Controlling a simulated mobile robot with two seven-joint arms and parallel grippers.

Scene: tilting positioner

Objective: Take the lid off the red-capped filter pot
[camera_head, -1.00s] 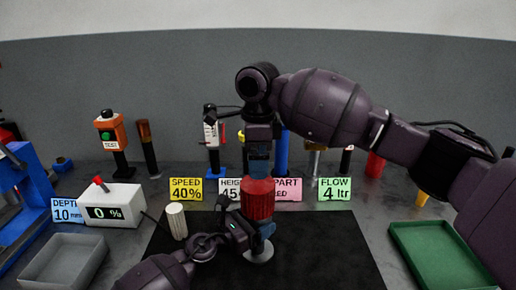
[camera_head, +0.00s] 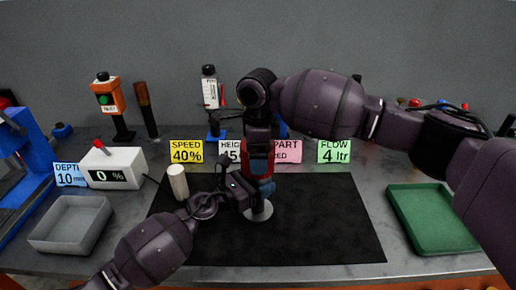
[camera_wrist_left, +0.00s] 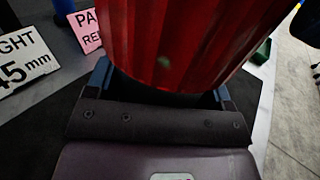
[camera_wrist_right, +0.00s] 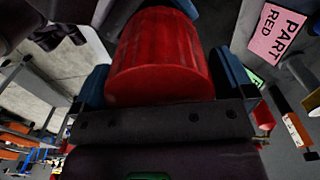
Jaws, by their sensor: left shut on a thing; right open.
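The filter pot's red ribbed cap (camera_head: 255,167) shows in the head view, above a pale round foot (camera_head: 257,211) on the black mat. My left gripper (camera_head: 262,189) reaches in from the left and is shut on the pot low down, just under the right gripper. In the left wrist view the red ribbed part (camera_wrist_left: 180,45) fills the space between its blue fingers. My right gripper (camera_head: 258,160) points down from above. It is open, its blue fingers on either side of the red cap (camera_wrist_right: 158,60) in the right wrist view. The grippers hide most of the pot body.
A cream ribbed cylinder (camera_head: 178,183) stands left of the pot on the black mat (camera_head: 330,225). A grey tray (camera_head: 70,225) and a white 0 % box (camera_head: 114,168) are at left, a green tray (camera_head: 432,218) at right. Label cards stand behind. The mat's right side is clear.

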